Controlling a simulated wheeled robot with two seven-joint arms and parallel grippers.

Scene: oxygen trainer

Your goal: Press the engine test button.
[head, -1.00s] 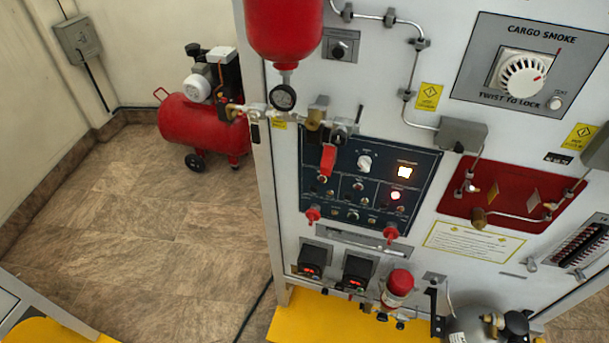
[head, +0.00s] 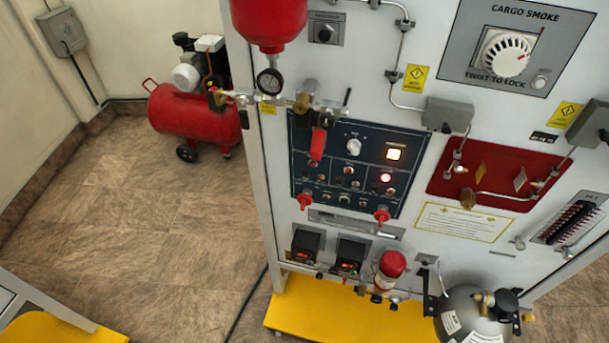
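A white and grey trainer panel (head: 375,110) fills the right half of the head view. The labels there are too small to read, so I cannot tell which one is the engine test button. A red tag or cover (head: 318,144) hangs over part of the control panel. Neither of my grippers is in view.
A cargo smoke dial (head: 506,53) sits at the upper right, above a red plate (head: 497,172). A red tank (head: 270,22) and gauge (head: 270,82) jut out at upper left. A grey cylinder (head: 470,318) stands on the yellow base (head: 300,312). A red compressor (head: 195,118) stands behind open floor.

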